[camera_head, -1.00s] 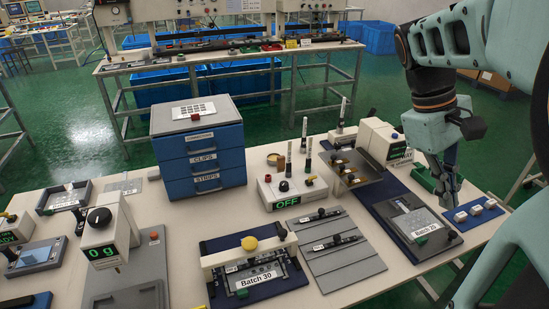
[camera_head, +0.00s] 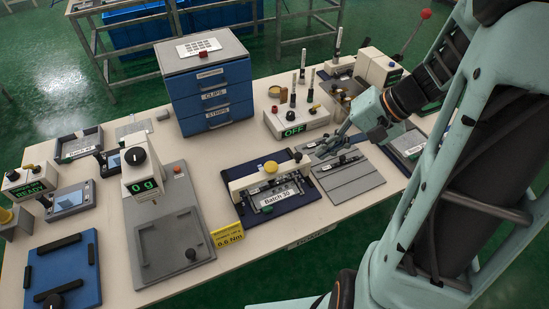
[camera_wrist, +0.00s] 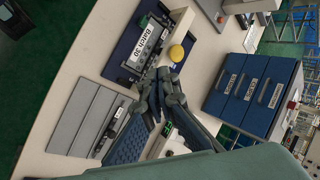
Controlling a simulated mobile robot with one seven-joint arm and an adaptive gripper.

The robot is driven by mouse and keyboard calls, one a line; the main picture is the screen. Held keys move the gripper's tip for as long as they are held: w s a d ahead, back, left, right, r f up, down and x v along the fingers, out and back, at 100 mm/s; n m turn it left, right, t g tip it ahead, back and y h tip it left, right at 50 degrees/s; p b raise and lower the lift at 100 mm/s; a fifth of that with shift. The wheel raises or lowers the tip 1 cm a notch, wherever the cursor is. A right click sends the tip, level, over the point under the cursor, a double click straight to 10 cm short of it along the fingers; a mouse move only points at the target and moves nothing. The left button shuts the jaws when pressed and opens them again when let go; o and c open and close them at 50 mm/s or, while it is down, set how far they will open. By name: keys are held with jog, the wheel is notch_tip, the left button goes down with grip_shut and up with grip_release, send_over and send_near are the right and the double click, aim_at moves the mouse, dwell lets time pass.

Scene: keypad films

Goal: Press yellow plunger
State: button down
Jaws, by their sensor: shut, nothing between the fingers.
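The yellow plunger (camera_head: 270,167) is a round knob on top of the cream crossbar of the "Batch 30" fixture (camera_head: 312,191), which has a dark blue base. The knob also shows in the wrist view (camera_wrist: 176,53), just beyond my fingertips. My gripper (camera_head: 314,150) is shut and empty. In the head view it is to the right of the plunger, above the back of the grey slotted plates. In the wrist view my fingertips (camera_wrist: 160,76) point toward the fixture and appear apart from the knob. The exact height between them cannot be told.
Grey slotted plates (camera_head: 358,186) lie right of the fixture. The "OFF" box (camera_head: 290,121) with upright posts stands behind, near my gripper. A blue drawer cabinet (camera_head: 213,95) stands at the back. A scale (camera_head: 145,172) and yellow torque sign (camera_head: 228,237) are to the left.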

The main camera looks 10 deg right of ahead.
aim_at(271, 172)
jog(key=shift+w+a+m+t, duration=0.3)
jog(key=shift+w+m+t, duration=0.15)
jog(key=shift+m, duration=0.25)
jog(key=x, duration=1.4)
jog(key=shift+p, duration=0.4)
jog(key=shift+a, duration=0.1)
